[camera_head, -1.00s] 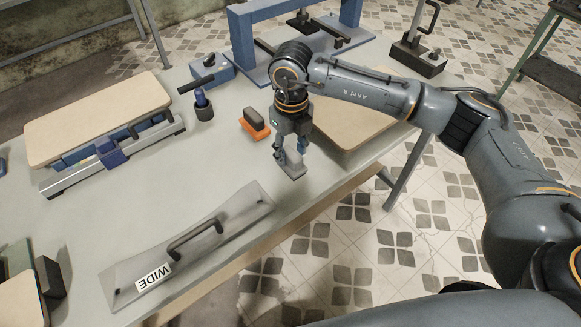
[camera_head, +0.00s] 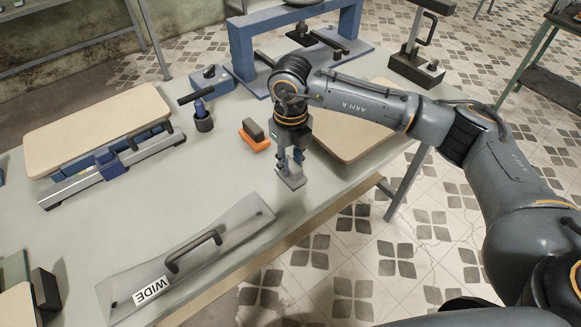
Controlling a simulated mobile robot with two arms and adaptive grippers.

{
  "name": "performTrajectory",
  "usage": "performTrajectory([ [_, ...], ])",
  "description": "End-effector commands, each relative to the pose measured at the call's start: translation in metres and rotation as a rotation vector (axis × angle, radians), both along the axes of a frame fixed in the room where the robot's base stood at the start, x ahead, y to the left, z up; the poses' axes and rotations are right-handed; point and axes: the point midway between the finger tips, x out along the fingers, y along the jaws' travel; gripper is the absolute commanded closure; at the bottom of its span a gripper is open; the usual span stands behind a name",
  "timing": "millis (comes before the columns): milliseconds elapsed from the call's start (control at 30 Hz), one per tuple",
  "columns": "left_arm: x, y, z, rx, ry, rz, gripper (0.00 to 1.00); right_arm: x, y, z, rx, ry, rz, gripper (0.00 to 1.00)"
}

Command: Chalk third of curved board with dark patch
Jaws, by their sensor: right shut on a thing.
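My right gripper (camera_head: 291,161) is shut on a small grey block (camera_head: 291,182), held near the table's front edge; whether the block touches the tabletop I cannot tell. One pale beige board (camera_head: 356,142) lies at the right of the table, partly hidden behind my right arm. Another pale board (camera_head: 95,125) rests at the left on a grey and blue clamp. I see no clear dark patch on either board, and their curve is hard to judge. My left gripper is out of view.
A grey template (camera_head: 232,226) marked WIDE, with a black handle, lies at the front. An orange and dark block (camera_head: 254,139) sits left of my gripper. A blue frame (camera_head: 243,48) stands behind. Bare table (camera_head: 165,190) lies between.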

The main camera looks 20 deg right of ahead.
Motion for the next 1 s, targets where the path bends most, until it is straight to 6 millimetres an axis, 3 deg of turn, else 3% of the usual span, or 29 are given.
performTrajectory([
  [700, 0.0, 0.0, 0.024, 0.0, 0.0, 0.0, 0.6, 0.0, 0.0, 0.045, 0.0, -0.001, 0.0, 1.0],
  [1000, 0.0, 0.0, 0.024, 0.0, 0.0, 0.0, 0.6, 0.0, 0.0, 0.046, 0.0, -0.001, 0.0, 1.0],
])
